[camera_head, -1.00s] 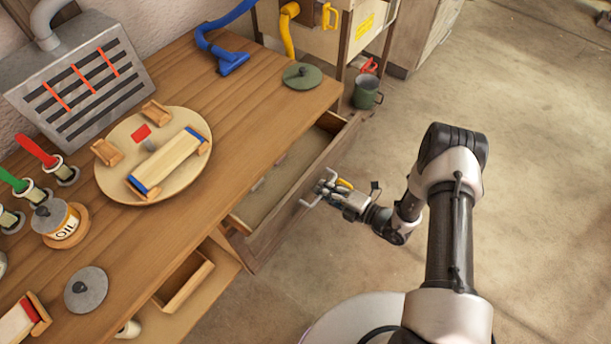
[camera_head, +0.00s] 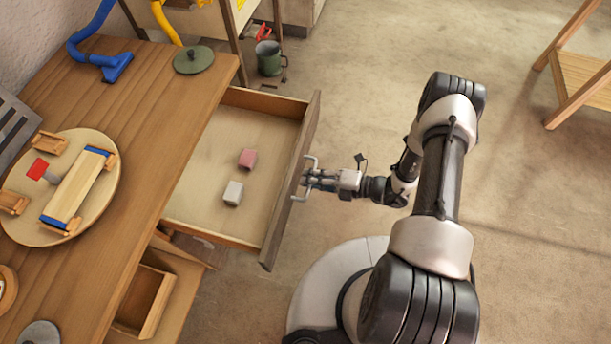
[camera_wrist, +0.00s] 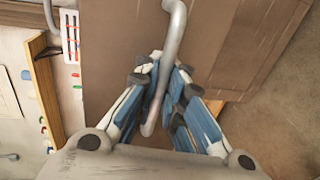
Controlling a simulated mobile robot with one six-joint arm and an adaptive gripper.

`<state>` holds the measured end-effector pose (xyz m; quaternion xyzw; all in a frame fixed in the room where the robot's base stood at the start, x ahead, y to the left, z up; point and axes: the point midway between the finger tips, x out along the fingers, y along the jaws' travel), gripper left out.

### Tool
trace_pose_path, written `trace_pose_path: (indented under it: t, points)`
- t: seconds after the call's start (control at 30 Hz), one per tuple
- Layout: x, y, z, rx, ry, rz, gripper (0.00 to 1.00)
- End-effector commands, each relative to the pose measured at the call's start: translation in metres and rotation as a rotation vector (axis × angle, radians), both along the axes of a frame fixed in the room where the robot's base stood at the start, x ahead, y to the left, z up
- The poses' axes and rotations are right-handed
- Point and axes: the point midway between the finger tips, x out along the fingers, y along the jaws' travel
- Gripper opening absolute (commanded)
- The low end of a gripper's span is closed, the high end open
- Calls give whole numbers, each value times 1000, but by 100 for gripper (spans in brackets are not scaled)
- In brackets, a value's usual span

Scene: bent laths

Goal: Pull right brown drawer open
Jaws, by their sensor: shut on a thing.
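The brown drawer (camera_head: 228,150) under the wooden table stands pulled well out in the head view. Its front panel (camera_head: 296,170) faces my arm. Inside lie a pink block (camera_head: 248,158) and a white block (camera_head: 233,193). My gripper (camera_head: 309,179) is at the drawer's metal handle (camera_head: 299,197). In the wrist view, my gripper (camera_wrist: 158,88) is shut on the handle (camera_wrist: 172,40), with the bar running between its blue-padded fingers. The brown drawer front fills much of the wrist view behind them.
The table (camera_head: 165,100) carries a round board (camera_head: 112,190) with wooden toy pieces. A smaller open drawer (camera_head: 143,303) is below at the lower left. A wooden stand (camera_head: 580,75) is at the far right; the floor between is clear.

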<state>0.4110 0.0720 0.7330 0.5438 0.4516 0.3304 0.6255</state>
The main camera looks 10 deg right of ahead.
Motion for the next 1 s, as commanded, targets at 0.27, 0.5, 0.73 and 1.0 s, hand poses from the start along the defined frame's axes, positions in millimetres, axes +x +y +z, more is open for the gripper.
trace_pose_path:
  t: [0.27, 0.5, 0.73, 1.0]
  points:
    - [1, -1, 3, 4, -5, 0, 0]
    - [1, -1, 3, 4, -5, 0, 15]
    - [1, -1, 1, 2, -3, -1, 29]
    - [0, -1, 1, 1, -2, -1, 29]
